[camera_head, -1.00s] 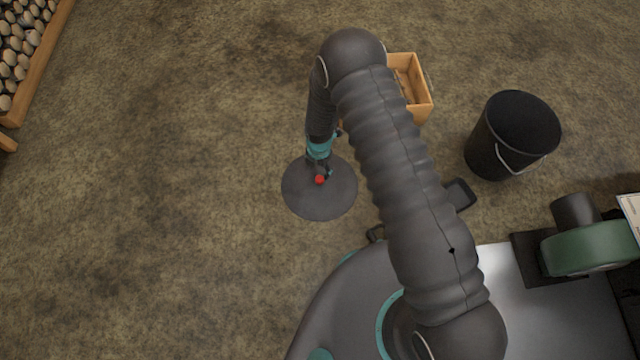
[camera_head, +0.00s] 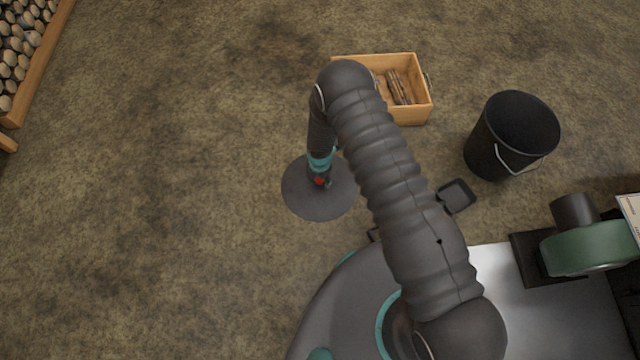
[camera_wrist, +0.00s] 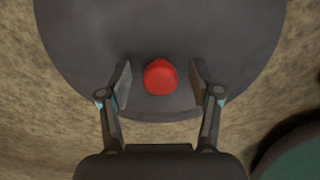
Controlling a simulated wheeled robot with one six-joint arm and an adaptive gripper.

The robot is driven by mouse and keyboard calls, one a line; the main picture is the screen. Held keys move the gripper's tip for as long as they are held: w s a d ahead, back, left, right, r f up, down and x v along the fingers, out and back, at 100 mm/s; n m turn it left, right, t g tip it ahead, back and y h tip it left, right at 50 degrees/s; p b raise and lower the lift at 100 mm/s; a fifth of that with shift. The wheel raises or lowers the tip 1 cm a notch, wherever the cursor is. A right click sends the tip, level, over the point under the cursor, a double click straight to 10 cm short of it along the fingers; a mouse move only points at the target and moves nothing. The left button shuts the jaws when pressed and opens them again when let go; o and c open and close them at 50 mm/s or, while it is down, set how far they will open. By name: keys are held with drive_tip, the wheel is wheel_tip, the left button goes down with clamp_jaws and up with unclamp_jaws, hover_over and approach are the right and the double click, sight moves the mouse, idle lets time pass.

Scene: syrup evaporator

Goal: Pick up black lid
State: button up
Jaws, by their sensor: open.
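The black lid (camera_head: 302,196) is a flat dark round disc lying on the ground, left of my base in the head view. It has a red knob (camera_wrist: 160,77) at its middle. In the wrist view the lid (camera_wrist: 90,40) fills the upper part of the picture. My gripper (camera_wrist: 160,85) is open, with one finger on each side of the red knob and a gap on both sides. In the head view my gripper (camera_head: 321,180) is over the lid's middle and partly covers the knob.
A wooden crate (camera_head: 418,112) with sticks in it stands behind the arm. A black bucket (camera_head: 482,150) stands to the right, with a small dark pan-like thing (camera_head: 457,195) near it. A firewood rack (camera_head: 45,60) is at top left. The ground left of the lid is clear.

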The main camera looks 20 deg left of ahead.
clamp_jaws()
drive_tip(key=shift+r, duration=0.1)
